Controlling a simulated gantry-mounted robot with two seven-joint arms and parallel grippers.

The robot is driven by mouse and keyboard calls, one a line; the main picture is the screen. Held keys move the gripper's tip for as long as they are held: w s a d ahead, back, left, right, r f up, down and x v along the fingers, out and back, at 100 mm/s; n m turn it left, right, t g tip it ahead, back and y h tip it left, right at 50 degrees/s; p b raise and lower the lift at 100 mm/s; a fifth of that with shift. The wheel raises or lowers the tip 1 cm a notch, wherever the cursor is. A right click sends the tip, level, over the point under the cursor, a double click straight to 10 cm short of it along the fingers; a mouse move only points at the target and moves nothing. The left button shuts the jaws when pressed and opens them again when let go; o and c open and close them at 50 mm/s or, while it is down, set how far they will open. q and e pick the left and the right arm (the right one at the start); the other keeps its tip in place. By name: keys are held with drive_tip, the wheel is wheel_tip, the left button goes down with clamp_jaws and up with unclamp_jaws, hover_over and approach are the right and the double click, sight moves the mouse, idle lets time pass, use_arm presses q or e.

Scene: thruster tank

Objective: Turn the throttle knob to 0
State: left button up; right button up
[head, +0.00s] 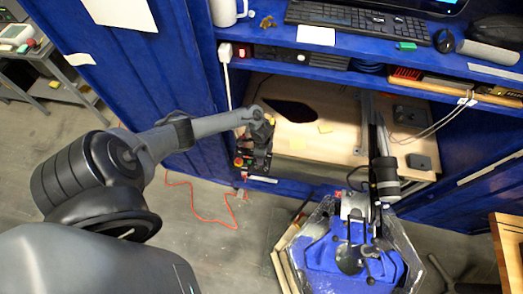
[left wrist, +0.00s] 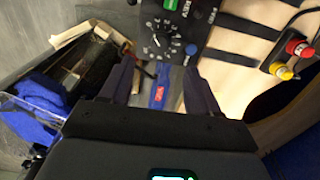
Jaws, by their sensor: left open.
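The throttle knob (left wrist: 156,41) appears to be the small dark dial ringed by white marks on a black control panel (left wrist: 205,14) in the left wrist view. I cannot read the marks or the knob's setting. My left gripper (left wrist: 158,62) is open and empty, with its fingers apart on either side below the dial, not visibly touching it. In the head view my left gripper (head: 257,135) is over the black panel by the wooden bench, and it hides the knob.
A wooden bench top (head: 330,135) lies beside the panel. A red and yellow button box (left wrist: 290,58) is at the right of the left wrist view. A tank with blue inside (head: 320,255) stands on the floor. A blue shelf (head: 350,75) with a keyboard (head: 357,22) is above.

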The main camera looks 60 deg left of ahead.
use_arm(q)
drive_tip(key=shift+r, duration=0.95)
